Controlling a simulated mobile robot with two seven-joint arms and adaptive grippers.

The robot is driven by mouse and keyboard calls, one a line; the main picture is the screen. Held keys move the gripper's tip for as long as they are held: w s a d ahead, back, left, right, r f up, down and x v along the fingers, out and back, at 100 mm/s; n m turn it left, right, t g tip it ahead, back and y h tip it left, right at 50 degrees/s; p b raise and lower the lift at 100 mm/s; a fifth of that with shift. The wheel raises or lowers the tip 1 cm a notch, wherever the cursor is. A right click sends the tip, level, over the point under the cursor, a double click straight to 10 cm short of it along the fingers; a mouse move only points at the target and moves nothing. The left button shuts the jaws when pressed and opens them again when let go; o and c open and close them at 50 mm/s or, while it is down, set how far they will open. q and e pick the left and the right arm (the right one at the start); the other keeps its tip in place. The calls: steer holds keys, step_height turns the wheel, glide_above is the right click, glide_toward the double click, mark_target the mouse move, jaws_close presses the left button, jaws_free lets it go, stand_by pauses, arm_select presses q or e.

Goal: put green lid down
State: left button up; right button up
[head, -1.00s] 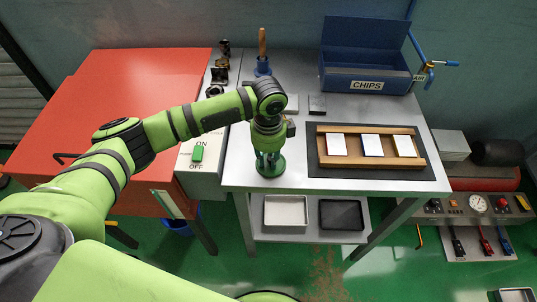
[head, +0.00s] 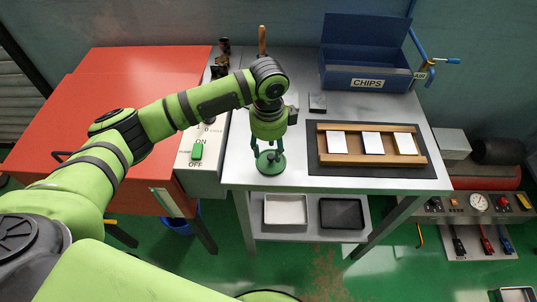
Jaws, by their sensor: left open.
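The green lid (head: 270,163) is a round dark green disc with a small knob. It lies flat on the grey table top near its front left edge. My left gripper (head: 268,150) is just above the lid, pointing down, with its fingers spread and open around the knob. The lid shows below the fingertips and looks apart from the hand. My right gripper is not in view.
A wooden tray (head: 322,145) with three white plates sits on a dark mat (head: 436,178) to the right. A blue CHIPS box (head: 368,84) stands at the back. A red cabinet (head: 150,75) is at the left. The table between lid and mat is clear.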

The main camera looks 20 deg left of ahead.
mark_target(269, 157)
arm_select(q)
step_height(269, 157, up, 9)
steer(key=b, duration=0.1)
steer(key=shift+f, duration=0.2)
stand_by(0.4)
